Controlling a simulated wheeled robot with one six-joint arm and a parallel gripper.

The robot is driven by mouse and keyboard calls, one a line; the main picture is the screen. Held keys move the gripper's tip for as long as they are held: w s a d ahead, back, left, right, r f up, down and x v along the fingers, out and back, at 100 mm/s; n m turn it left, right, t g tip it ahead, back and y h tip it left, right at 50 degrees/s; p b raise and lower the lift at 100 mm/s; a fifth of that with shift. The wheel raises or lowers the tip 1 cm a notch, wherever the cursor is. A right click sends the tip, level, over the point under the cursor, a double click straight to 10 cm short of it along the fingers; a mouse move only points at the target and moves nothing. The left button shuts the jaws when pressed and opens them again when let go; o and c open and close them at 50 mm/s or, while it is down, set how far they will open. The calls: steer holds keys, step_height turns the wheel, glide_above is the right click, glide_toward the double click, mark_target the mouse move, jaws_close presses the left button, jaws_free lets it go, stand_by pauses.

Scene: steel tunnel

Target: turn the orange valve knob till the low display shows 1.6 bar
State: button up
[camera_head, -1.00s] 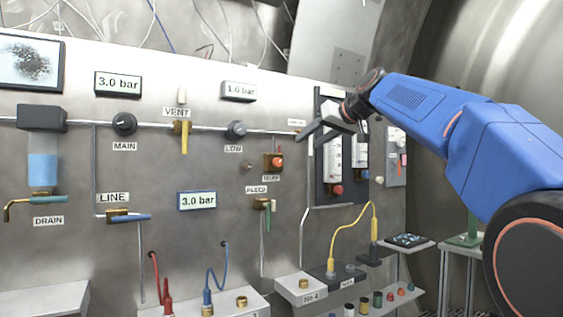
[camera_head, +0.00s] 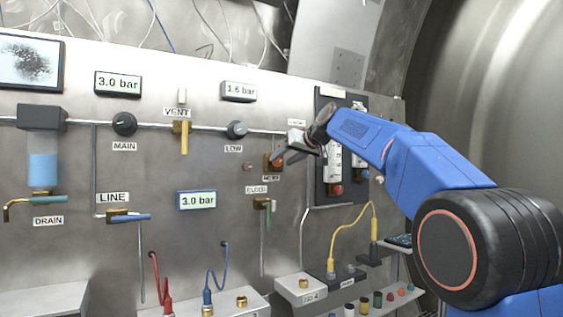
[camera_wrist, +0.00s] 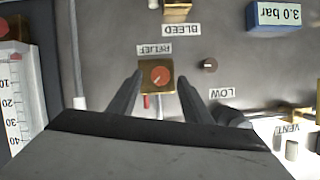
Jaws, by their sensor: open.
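The orange-red round knob (camera_wrist: 160,76) sits on a square brass block (camera_wrist: 149,88) labelled RELIEF. In the head view the knob (camera_head: 277,162) is partly covered by my gripper. My gripper (camera_head: 287,156) is open in front of the panel; in the wrist view its two fingers (camera_wrist: 160,80) lie on either side of the knob. I see clear gaps there and no contact; the depth left to the knob is hard to tell. The display (camera_head: 239,91) above the LOW knob (camera_head: 236,129) reads 1.6 bar.
The BLEED valve (camera_head: 263,204) is just below the relief block, and a small brown knob (camera_wrist: 210,65) is beside it. A dark gauge board (camera_head: 325,180) stands to the right. Displays above MAIN (camera_head: 118,84) and lower centre (camera_head: 197,200) read 3.0 bar.

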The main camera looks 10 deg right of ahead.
steer(key=shift+x, duration=1.05)
steer(key=c, duration=1.1)
steer(key=shift+o, duration=0.2)
steer(key=shift+d+m+y, duration=0.1)
steer(key=shift+m+y, duration=0.3)
steer(key=shift+m, duration=0.3)
steer(key=o, duration=1.1)
steer(key=shift+c, duration=0.2)
steer(key=v, duration=1.7)
steer(key=shift+d+r, duration=0.15)
steer(key=shift+r, duration=0.05)
